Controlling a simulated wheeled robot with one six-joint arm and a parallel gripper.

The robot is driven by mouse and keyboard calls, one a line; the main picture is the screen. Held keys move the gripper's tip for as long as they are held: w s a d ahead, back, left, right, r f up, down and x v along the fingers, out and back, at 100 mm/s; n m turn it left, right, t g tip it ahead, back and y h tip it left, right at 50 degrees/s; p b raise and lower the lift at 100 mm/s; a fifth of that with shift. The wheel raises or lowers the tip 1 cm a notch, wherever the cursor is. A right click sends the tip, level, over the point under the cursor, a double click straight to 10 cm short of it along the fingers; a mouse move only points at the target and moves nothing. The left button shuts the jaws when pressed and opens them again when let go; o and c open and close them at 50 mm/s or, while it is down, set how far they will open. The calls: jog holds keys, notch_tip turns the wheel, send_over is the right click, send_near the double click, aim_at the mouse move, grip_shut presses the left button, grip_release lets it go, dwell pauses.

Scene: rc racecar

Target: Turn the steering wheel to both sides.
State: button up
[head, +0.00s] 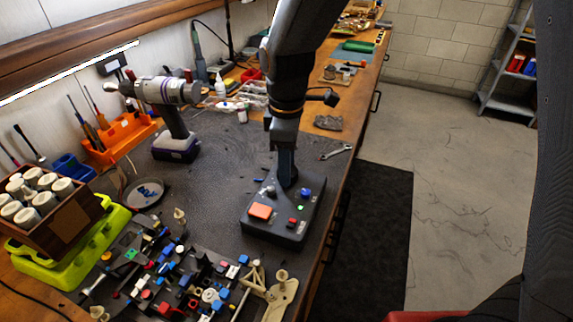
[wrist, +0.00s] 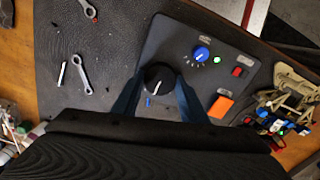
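A dark control box (head: 268,222) stands near the table's right edge in the head view. The wrist view shows its panel (wrist: 180,45) with a round black knob (wrist: 158,78) bearing a white pointer line. No steering wheel shape is clear apart from this knob. My gripper (head: 289,182) points down at the back of the box. In the wrist view my gripper's dark blue fingers (wrist: 160,86) straddle the knob, one tip on each side. I see no clear gap, but cannot tell whether they press on it.
The panel also has a blue knob (wrist: 202,54), a red switch (wrist: 238,71) and an orange button (wrist: 219,108). Wrenches (wrist: 82,73) lie beside the box. A cluttered parts board (head: 180,285), a drill (head: 172,115) and a green case (head: 70,255) stand to the left.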

jog(key=shift+m+p, duration=0.3)
jog(key=shift+m, duration=0.1)
jog(key=m+p, duration=0.2)
jog(key=m, duration=0.1)
jog(key=shift+r+m, duration=0.1)
jog(key=shift+m, duration=0.2)
jog(key=shift+w+m+p, duration=0.1)
jog(key=shift+m+p, duration=0.8)
jog(key=shift+m, duration=1.2)
jog(key=o, duration=1)
jog(key=shift+o, duration=0.2)
jog(key=shift+r+b, duration=0.95)
jog(key=shift+r, duration=2.9)
